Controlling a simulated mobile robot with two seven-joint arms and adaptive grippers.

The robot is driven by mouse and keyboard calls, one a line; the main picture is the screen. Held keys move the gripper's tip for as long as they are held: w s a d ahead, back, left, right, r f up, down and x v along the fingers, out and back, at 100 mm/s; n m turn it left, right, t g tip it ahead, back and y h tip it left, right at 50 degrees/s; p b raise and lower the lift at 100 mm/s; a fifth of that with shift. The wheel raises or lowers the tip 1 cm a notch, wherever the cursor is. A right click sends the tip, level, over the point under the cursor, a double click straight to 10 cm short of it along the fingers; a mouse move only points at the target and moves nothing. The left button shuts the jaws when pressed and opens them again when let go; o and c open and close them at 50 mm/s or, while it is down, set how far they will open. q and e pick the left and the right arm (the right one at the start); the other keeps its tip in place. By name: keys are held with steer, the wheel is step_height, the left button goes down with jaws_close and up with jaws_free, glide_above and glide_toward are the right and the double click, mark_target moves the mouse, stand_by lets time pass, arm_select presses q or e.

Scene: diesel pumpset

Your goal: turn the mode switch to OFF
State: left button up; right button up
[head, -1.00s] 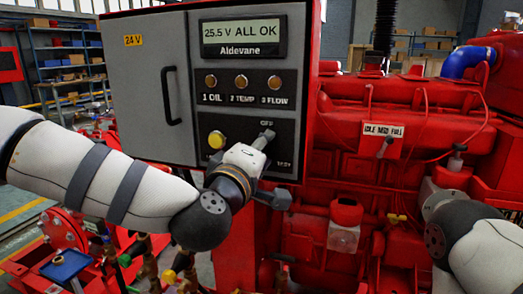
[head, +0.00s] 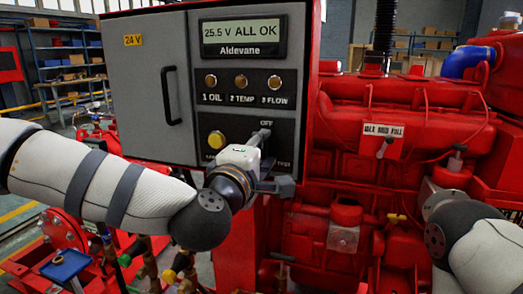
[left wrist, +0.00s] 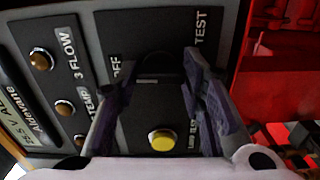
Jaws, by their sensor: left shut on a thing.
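The dark mode switch (left wrist: 156,66) sits on the black panel between the OFF and TEST labels in the left wrist view. My left gripper (left wrist: 170,72) has a finger on each side of it and is shut on it. In the head view the left gripper (head: 270,151) is at the lower right of the control box panel, just below the OFF label, and largely hides the switch. My right gripper is not in view; only part of my right arm shows at the right edge.
A yellow lamp test button (head: 216,140) is close left of the left gripper; it also shows in the left wrist view (left wrist: 162,140). Three indicator lamps and a display (head: 240,37) are above. The red engine (head: 400,105), with a speed lever, stands to the right.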

arm_select(q)
steer(key=shift+r, duration=0.1)
steer(key=o, duration=1.1)
steer(key=shift+o, duration=0.2)
steer(key=v, duration=1.2)
